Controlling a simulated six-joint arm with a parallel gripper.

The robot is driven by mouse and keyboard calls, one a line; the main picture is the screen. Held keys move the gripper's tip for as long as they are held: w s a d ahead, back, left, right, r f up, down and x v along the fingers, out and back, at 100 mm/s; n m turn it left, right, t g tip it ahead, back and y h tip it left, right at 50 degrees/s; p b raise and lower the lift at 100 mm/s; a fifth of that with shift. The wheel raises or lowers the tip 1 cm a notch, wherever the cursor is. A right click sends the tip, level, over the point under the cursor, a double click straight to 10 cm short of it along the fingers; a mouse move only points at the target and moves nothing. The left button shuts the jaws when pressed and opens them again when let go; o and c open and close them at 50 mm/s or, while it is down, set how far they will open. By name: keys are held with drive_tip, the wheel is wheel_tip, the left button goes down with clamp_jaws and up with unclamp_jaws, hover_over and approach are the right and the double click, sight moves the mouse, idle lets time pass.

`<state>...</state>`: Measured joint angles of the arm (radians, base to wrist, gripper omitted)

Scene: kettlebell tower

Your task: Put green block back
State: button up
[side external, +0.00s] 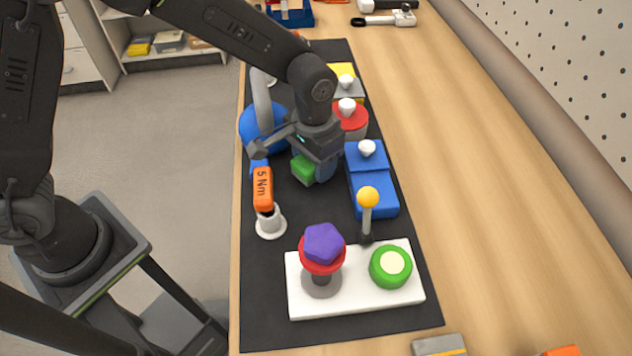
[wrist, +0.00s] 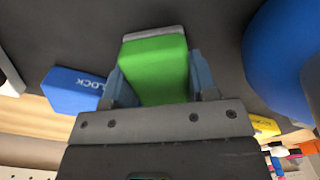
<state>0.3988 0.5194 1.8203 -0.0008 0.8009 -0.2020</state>
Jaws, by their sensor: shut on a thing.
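My gripper (side external: 314,170) is shut on the green block (side external: 303,171) and points down over the black mat, left of the blue box. In the wrist view, the green block (wrist: 155,72) sits between the two blue-grey fingers, with a grey strip along its far end. Whether the block touches the mat cannot be told. The blue kettlebell (side external: 258,125), with a grey handle, stands behind and left of my gripper, partly hidden by it. It also shows at the right of the wrist view (wrist: 288,50).
A blue box (side external: 375,199) with a white knob stands right of my gripper, with a red-topped container (side external: 352,115) behind it. An orange "5 Nm" tool (side external: 263,188) stands upright in front-left. A white plate (side external: 352,301) bears a purple-topped post, yellow-ball lever and green button.

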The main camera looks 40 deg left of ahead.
drive_tip(key=shift+f, duration=0.5)
drive_tip(key=o, duration=1.1)
drive_tip(key=shift+c, duration=0.3)
drive_tip(key=c, duration=0.3)
wheel_tip(320, 180, up, 9)
drive_tip(key=shift+f, duration=0.1)
